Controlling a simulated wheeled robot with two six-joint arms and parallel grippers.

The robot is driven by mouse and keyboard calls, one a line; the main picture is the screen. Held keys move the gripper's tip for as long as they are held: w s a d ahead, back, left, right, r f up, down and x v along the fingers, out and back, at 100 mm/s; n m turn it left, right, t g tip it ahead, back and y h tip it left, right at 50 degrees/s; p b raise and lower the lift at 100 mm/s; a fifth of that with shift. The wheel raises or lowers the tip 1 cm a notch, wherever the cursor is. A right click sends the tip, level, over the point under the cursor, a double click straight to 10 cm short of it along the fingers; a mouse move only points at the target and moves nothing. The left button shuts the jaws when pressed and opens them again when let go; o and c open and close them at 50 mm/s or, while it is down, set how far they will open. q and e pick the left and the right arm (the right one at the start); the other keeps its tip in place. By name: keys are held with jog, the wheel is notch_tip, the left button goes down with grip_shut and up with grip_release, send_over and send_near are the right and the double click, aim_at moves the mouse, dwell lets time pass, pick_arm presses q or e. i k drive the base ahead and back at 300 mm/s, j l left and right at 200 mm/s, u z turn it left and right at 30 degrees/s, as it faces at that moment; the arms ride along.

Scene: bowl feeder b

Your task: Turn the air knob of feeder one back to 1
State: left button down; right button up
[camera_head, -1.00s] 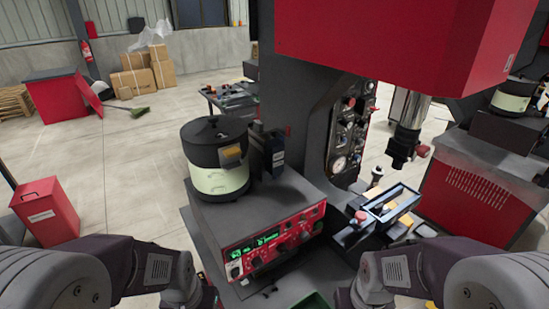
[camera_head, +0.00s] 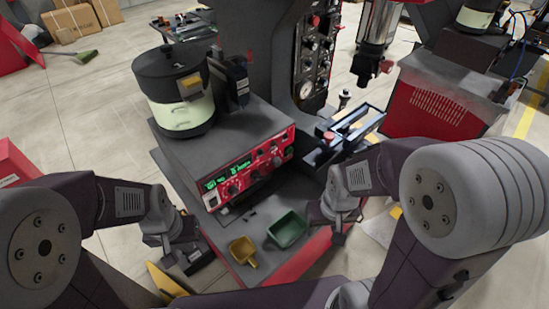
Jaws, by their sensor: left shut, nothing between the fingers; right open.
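Feeder one appears to be the round black and cream bowl (camera_head: 176,95) on a grey box with a red control panel (camera_head: 250,168) on its front. The panel has green lit displays and several dark knobs; which one is the air knob, and its setting, are too small to tell. My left gripper (camera_head: 196,262) is low, left of and below the panel, shut and empty, apart from the feeder. My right gripper (camera_head: 338,236) is by the table's front right part, right of the green tray, open and touching no knob.
A green tray (camera_head: 288,230) and a yellow scoop (camera_head: 243,252) lie on the table before the panel. A fixture with a red button (camera_head: 329,136) stands to the right. A press column with gauges (camera_head: 306,91) rises behind.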

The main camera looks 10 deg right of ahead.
aim_at(276, 161)
jog(key=k+l+u, duration=0.15)
jog(key=k+u, duration=0.15)
jog(key=u, duration=0.2)
jog(key=k+u, duration=0.3)
jog(key=u, duration=0.15)
